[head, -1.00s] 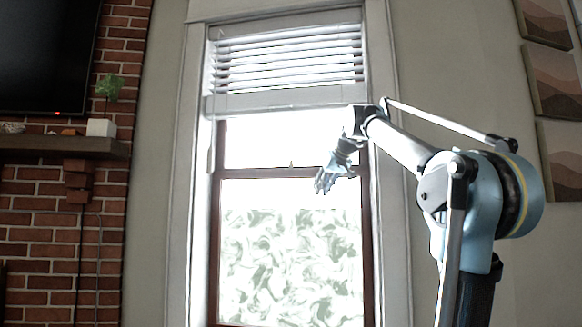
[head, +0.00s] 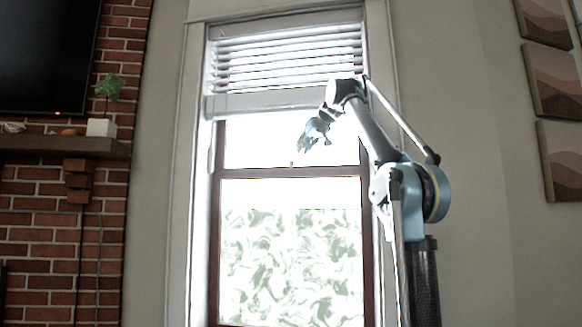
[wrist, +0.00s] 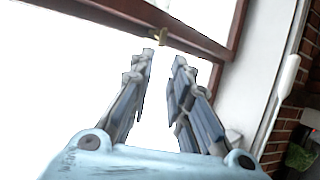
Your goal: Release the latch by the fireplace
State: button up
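My gripper (head: 304,147) is above and slightly right of the latch in the head view, in front of the upper pane. In the wrist view my gripper (wrist: 164,57) has its two fingers apart with nothing between them. I see no contact with the latch.
The window's dark rail (head: 250,173) runs across between the panes. White blinds (head: 290,60) hang above my gripper. The brick fireplace (head: 50,240) with its mantel (head: 60,146) and a potted plant (head: 102,127) stands at the left. A white rod (wrist: 283,85) hangs beside the frame.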

aim_at(291, 162)
jog(key=x, duration=1.2)
jog(key=shift+w+a+f, duration=0.15)
jog(key=shift+w+f, duration=0.05)
grip_shut()
